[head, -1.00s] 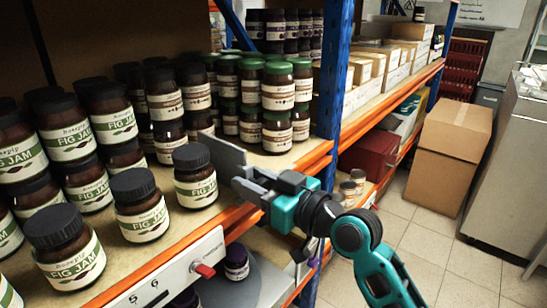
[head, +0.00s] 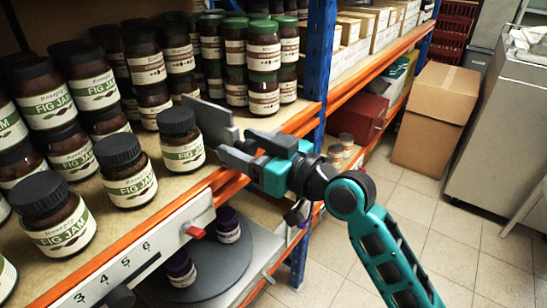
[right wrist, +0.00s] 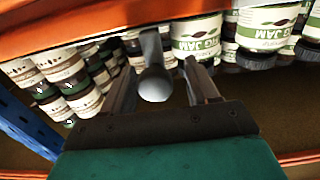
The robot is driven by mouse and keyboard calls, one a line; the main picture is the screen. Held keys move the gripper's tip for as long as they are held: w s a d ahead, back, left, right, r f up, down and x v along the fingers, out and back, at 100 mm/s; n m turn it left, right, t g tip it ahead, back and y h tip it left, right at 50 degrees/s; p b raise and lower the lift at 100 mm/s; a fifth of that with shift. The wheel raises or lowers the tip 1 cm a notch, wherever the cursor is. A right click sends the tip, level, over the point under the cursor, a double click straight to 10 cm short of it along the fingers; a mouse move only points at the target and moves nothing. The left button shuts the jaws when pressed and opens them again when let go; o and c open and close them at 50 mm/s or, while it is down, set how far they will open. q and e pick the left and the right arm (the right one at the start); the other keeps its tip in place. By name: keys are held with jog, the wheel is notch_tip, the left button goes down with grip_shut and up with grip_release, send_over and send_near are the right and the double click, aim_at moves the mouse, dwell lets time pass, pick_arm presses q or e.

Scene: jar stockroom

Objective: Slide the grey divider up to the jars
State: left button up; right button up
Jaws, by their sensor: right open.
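The grey divider (head: 212,122) stands upright on the shelf between the fig jam jars and the brown-labelled jars. The nearest fig jam jar (head: 183,152) stands close to its left; whether they touch I cannot tell. My right gripper (head: 236,153) is open at the divider's front end, by the shelf edge. In the right wrist view, a rounded grey knob (right wrist: 155,85) sits between the open fingers, with clear space beside it. Fig jam jars (right wrist: 198,40) also show there, upside down. My left gripper is out of view.
More fig jam jars (head: 127,180) line the shelf front at left. Green-lidded jars (head: 264,65) stand behind the divider, near the blue upright (head: 318,75). A numbered rail (head: 130,258) with a red clip (head: 192,232) runs along the shelf edge. A turntable (head: 215,265) holds jars below.

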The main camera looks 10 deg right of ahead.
jog(key=b+v, duration=0.1)
jog(key=v, duration=1)
jog(key=shift+s+d, duration=0.2)
jog(key=shift+s, duration=0.1)
jog(key=d+f+m+h, duration=0.2)
jog(key=f+m+h, duration=0.1)
jog(key=f, duration=0.6)
jog(key=d+f+m+h, duration=0.2)
jog(key=d+f+h, duration=0.15)
jog(key=f, duration=0.55)
jog(key=s+d+f+m+g+h, duration=0.1)
jog(key=s+f+h, duration=0.3)
jog(key=s+f, duration=0.6)
notch_tip(320, 180, down, 5)
jog(key=shift+s+d+r+g+p, duration=0.2)
jog(key=shift+s+d+g+p, duration=0.2)
jog(key=shift+g, duration=0.1)
jog(key=shift+w, duration=0.1)
